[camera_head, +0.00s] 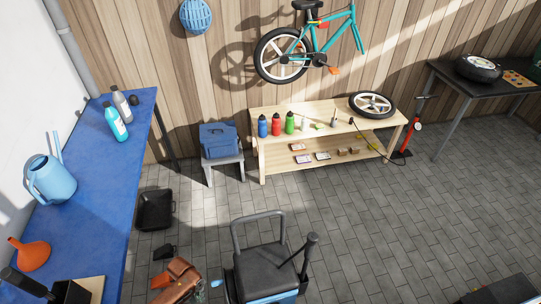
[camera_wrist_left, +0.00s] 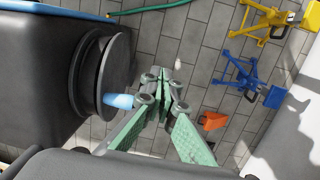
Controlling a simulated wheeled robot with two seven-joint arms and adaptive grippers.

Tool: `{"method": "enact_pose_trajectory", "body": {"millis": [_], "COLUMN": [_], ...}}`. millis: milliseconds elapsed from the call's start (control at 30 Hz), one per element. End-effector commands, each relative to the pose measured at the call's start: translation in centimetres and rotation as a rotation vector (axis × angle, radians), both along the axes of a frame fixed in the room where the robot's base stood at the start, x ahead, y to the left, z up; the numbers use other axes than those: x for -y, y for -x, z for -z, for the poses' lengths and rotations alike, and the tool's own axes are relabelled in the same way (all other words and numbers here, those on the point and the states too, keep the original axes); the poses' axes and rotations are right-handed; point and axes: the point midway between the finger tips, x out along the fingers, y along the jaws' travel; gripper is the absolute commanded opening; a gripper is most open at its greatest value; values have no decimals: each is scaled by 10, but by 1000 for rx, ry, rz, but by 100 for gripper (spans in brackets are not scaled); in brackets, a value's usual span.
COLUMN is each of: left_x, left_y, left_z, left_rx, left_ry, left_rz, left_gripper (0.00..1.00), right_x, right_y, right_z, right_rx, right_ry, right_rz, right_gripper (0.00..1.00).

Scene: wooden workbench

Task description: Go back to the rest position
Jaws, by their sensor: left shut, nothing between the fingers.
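My left gripper (camera_wrist_left: 165,78) shows in the left wrist view, its green-padded fingers closed together with nothing between them. It hangs in free air above the grey paved floor, and I see no object touching its fingertips. I cannot clearly make out the left gripper in the head view. My right gripper is in neither view.
A blue-topped bench (camera_head: 105,190) on the left bears a watering can (camera_head: 52,180), bottles and an orange funnel (camera_head: 30,254). A wooden bench (camera_head: 262,142) stands at the back wall. The right floor is mostly clear.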

Motion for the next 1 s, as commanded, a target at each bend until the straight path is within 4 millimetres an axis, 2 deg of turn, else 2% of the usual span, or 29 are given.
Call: {"method": "enact_pose_trajectory", "body": {"millis": [133, 267, 367, 467, 567, 600, 700, 800, 900, 1000], "left_x": [-10, -25, -37, -50, -59, -60, -54, -40, -25, -14], "left_y": [6, 17, 35, 67, 120, 146, 209, 267, 310, 338], "left_z": [32, 67, 100, 137, 179, 194, 225, 245, 256, 261], "left_rx": [40, 88, 124, 152, 170, 173, 175, 169, 165, 163], "left_ry": [-1, -15, -34, -63, -99, -112, -133, -137, -132, -125], "left_rz": [-10, -10, 2, 26, 80, 107, 186, 265, 326, 367], "left_gripper": [0, 0, 0, 0, 0, 0, 0, 0, 0, 0], "right_x": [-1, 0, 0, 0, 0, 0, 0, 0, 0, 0], "right_y": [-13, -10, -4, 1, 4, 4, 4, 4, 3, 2], "right_z": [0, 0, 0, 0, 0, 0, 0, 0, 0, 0], "right_rx": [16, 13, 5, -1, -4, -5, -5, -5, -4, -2], "right_ry": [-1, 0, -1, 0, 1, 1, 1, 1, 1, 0], "right_rz": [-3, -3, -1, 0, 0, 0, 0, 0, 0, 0], "right_gripper": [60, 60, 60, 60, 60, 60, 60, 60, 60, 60]}}
